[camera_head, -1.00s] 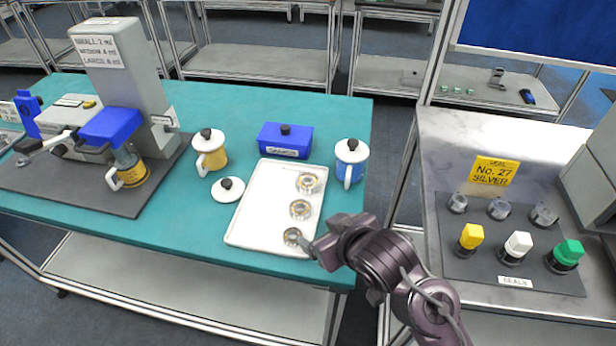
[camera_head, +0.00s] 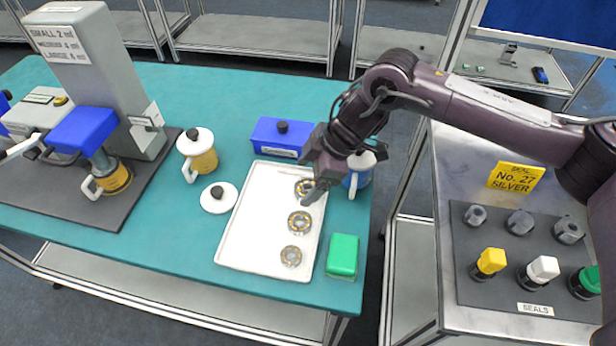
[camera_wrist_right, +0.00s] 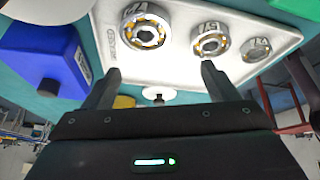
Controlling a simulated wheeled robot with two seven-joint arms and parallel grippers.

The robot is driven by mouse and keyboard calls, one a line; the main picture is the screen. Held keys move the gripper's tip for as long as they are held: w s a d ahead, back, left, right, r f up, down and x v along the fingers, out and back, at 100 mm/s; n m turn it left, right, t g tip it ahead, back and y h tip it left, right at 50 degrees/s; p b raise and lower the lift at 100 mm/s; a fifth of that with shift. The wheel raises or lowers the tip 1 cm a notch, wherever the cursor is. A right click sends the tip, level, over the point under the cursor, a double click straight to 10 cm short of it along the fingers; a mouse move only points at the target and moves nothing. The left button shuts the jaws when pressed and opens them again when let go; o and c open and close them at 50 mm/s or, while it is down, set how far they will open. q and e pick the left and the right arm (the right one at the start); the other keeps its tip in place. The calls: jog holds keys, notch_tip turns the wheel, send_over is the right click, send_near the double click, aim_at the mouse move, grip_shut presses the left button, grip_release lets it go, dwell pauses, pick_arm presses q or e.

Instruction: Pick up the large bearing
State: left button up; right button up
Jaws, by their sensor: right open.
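Three metal ring bearings lie in a row on a white tray (camera_head: 250,238) on the teal table. The far bearing (camera_head: 303,187) looks the largest and is partly hidden by my right gripper in the head view. It also shows in the right wrist view (camera_wrist_right: 146,27). The middle bearing (camera_head: 299,222) and the near bearing (camera_head: 291,256) look smaller. My right gripper (camera_head: 309,197) is open and empty, close to the far bearing and apparently above the tray. In the wrist view its fingers (camera_wrist_right: 161,73) are spread apart with nothing between them. My left gripper is not in view.
A blue lidded box (camera_head: 281,137) and a blue-white mug (camera_head: 362,172) stand close to my right gripper. A green box (camera_head: 342,257) sits right of the tray. A white lid (camera_head: 219,198) and yellow mug (camera_head: 198,154) are to its left.

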aim_at(304, 184)
jog(key=shift+m+h, duration=0.6)
jog(key=d, duration=0.1)
jog(key=w+d+r, duration=0.1)
jog(key=d, duration=0.1)
jog(key=w+d, duration=0.1)
jog(key=shift+w+d+r, duration=0.25)
jog(key=shift+r, duration=0.1)
jog(key=p+x, duration=0.1)
jog(key=x, duration=0.1)
jog(key=p+x, duration=0.1)
jog(key=x, duration=0.3)
jog(key=shift+s+a+p, duration=0.35)
jog(key=shift+p, duration=0.05)
jog(key=shift+a+f, duration=0.25)
jog(key=shift+f, duration=0.3)
jog(key=c, duration=1.1)
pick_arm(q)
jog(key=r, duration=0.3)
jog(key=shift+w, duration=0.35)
pick_arm(e)
jog(key=shift+c, duration=0.8)
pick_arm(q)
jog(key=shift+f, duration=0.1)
pick_arm(e)
jog(key=shift+r, duration=0.15)
